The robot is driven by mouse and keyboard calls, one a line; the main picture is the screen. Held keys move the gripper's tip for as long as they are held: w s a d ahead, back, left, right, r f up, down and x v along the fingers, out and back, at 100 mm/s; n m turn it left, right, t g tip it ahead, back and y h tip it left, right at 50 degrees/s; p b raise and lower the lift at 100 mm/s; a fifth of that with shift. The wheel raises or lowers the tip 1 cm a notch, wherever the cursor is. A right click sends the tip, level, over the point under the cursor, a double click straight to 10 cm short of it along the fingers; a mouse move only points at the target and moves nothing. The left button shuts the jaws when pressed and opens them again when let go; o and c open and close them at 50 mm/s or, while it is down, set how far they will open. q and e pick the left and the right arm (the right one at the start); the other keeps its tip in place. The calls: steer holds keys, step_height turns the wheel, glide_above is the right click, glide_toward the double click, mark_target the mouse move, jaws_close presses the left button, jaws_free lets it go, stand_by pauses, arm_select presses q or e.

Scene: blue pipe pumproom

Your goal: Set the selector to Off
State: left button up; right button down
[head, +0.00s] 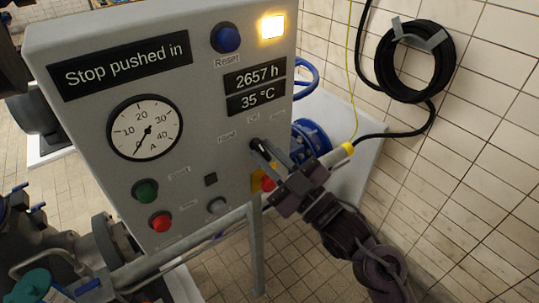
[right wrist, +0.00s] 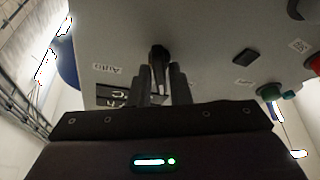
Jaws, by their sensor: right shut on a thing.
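The selector (head: 255,145) is a small black knob on the right part of the grey control panel (head: 205,110), below the labels Hand, Off and Auto. My right gripper (head: 268,155) reaches it from the lower right and is shut on it. In the right wrist view the selector (right wrist: 158,54) stands between the tips of the two dark fingers (right wrist: 162,78). The Auto label (right wrist: 106,68) shows to its left there. The fingers partly hide the knob, and I cannot tell which label it points to. My left gripper is not in view.
The display (head: 120,65) reads "Stop pushed in". A red stop button (head: 268,183) on yellow sits just below my right gripper. Green (head: 145,190) and red (head: 161,222) buttons, a gauge (head: 145,128) and a blue Reset button (head: 226,38) are on the panel. A hose coil (head: 449,62) hangs on the right wall.

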steer(key=m+t+h, duration=0.1)
steer(key=m, duration=0.2)
steer(key=m+t+h+p, duration=0.1)
steer(key=m, duration=0.3)
steer(key=shift+s+a+t, duration=0.1)
steer(key=shift+a+t, duration=0.05)
steer(key=shift+t, duration=0.25)
steer(key=shift+m+h, duration=0.3)
steer(key=c, duration=1.5)
jaws_free()
steer(key=b+v, duration=0.3)
steer(key=v, duration=0.5)
steer(key=shift+b, duration=0.3)
